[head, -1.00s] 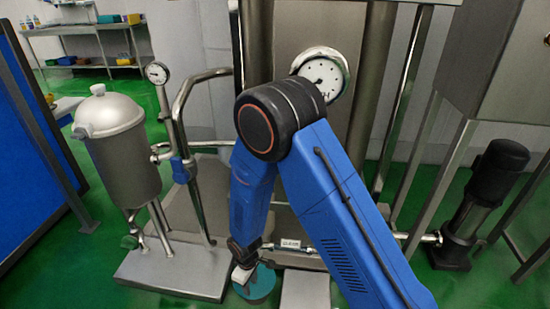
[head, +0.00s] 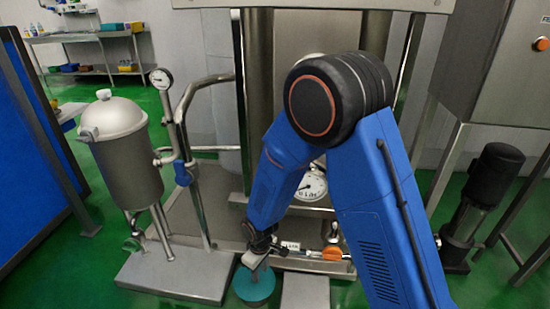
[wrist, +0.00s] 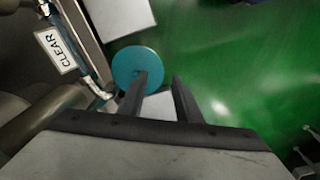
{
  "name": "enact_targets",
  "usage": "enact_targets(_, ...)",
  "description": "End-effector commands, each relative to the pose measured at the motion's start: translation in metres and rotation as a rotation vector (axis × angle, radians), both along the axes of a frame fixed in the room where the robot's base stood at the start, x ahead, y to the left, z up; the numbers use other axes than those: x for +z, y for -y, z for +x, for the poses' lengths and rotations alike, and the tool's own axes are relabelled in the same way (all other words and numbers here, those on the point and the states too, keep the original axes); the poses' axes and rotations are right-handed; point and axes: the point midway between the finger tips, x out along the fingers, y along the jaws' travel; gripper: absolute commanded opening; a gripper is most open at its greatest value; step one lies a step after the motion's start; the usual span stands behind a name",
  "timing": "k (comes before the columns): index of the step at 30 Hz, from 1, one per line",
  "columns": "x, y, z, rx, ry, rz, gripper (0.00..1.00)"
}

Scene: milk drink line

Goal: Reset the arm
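My blue arm reaches down in the middle of the head view, its black elbow high in front of the steel equipment. My gripper (head: 254,262) points down above a round teal disc (head: 255,284) near the floor. In the wrist view, the two dark fingers of my gripper (wrist: 160,80) stand apart with nothing held between them. The teal disc (wrist: 138,68) shows beyond the fingertips, partly behind the left finger. I cannot tell whether the gripper touches it.
A lidded steel tank (head: 125,160) with a gauge (head: 161,78) stands at the left. A lower dial gauge (head: 312,184) and an orange valve handle (head: 333,253) are behind my arm. A "CLEAR" label (wrist: 55,48) is beside the gripper. A black pump (head: 485,200) stands at the right.

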Motion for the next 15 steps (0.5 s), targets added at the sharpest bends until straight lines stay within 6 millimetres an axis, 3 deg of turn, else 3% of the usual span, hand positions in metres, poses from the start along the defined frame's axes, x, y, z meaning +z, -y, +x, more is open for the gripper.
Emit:
enact_targets(7,0.076,0.044,0.018,-0.121,0.039,0.033,0.31)
enact_targets(15,0.150,0.099,0.021,-0.252,0.077,0.062,0.31)
